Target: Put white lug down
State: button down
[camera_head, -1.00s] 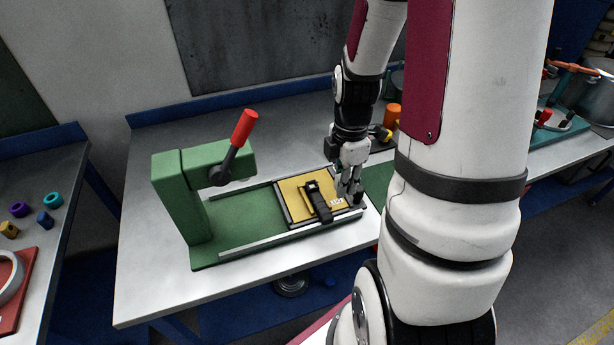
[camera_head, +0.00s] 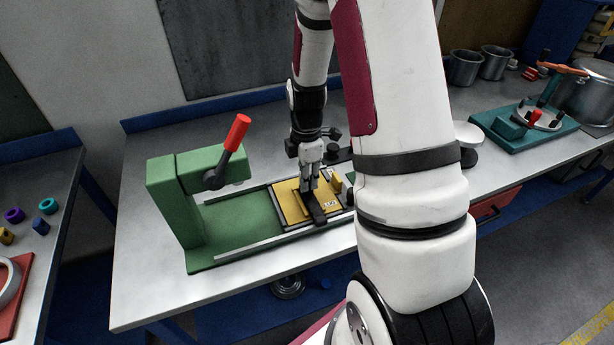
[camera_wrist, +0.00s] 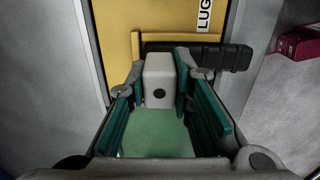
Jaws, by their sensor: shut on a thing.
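My gripper (camera_head: 309,187) is over the yellow plate (camera_head: 283,199) on the green press, beside a black bar (camera_head: 317,213). In the wrist view my gripper (camera_wrist: 159,78) has its green-padded fingers shut on the white lug (camera_wrist: 158,72), a pale block with a dark round spot. The yellow plate (camera_wrist: 117,45), with a "LUG" label (camera_wrist: 204,14), lies beyond it. The black bar (camera_wrist: 205,52) runs close beside the lug. I cannot tell whether the lug touches the plate. In the head view my fingers hide the lug.
The green press (camera_head: 172,205) has a red-tipped lever (camera_head: 237,132) at the left. A rail (camera_head: 235,245) runs along its front. A small yellow piece (camera_head: 337,183) stands right of my gripper. The left part of the grey table (camera_head: 140,275) is clear.

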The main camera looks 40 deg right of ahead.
jog(key=shift+f, duration=0.1)
jog(key=c, duration=1.4)
grip_release()
notch_tip(320, 180, up, 12)
jog(key=b, duration=0.1)
jog(key=shift+s+a+r+m+t, duration=0.95)
jog(key=shift+s+a+r+m, duration=1.55)
jog(key=shift+a+r, duration=0.25)
jog(key=shift+s+a+r+m+t, duration=0.9)
jog(key=shift+s+a+r+m, duration=1.55)
jog(key=shift+s+a+r, duration=0.3)
jog(key=shift+s+a+r+m+t, duration=0.95)
jog(key=shift+s+a+r+m, duration=1.6)
jog(key=shift+r, duration=0.35)
jog(key=shift+w, duration=0.1)
